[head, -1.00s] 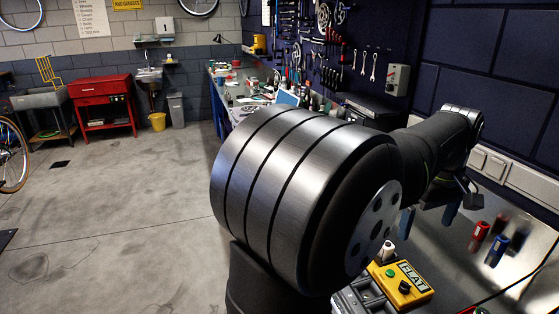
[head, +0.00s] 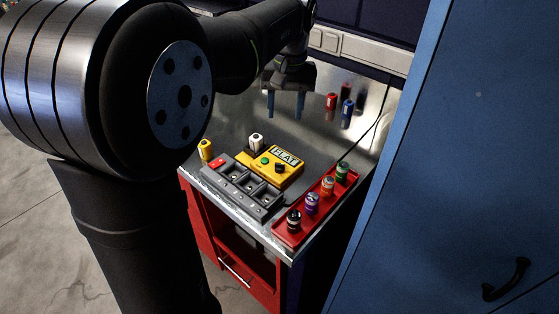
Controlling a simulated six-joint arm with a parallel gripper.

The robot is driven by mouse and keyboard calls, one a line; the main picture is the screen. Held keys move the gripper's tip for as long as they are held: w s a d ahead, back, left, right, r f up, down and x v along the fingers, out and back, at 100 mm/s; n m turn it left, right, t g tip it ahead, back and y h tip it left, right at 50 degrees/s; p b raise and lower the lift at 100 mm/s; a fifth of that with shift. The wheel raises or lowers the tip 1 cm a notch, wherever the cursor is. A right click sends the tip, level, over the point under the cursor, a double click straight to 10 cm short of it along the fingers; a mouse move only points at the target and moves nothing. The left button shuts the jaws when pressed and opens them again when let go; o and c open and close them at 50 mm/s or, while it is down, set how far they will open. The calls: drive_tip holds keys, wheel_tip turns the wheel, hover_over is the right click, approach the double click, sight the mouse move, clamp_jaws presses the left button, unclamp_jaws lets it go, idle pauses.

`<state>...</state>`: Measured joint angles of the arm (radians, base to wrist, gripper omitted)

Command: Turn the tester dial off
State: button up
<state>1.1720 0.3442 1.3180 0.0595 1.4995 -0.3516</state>
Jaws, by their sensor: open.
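The yellow tester (head: 268,173) lies on the metal bench top, with a "FLAT" label, a green button and a black dial (head: 280,168). I cannot tell the dial's exact setting at this size. A white battery (head: 256,142) stands upright at the tester's far left corner. My gripper (head: 285,108) hangs beyond the tester, above the bench, with its two blue fingers apart and nothing between them. It is not touching the dial.
A grey slotted holder (head: 243,190) with a red patch sits in front of the tester, a yellow battery (head: 206,149) at its left. A red tray (head: 290,236) with several batteries lies right. A blue cabinet (head: 455,140) borders the right.

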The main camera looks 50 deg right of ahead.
sight(280, 164)
drive_tip(key=f, duration=1.1)
drive_tip(key=w+f, duration=0.1)
drive_tip(key=f, duration=0.5)
drive_tip(key=shift+a+f, duration=0.2)
drive_tip(key=shift+a, duration=0.2)
drive_tip(key=c, duration=1)
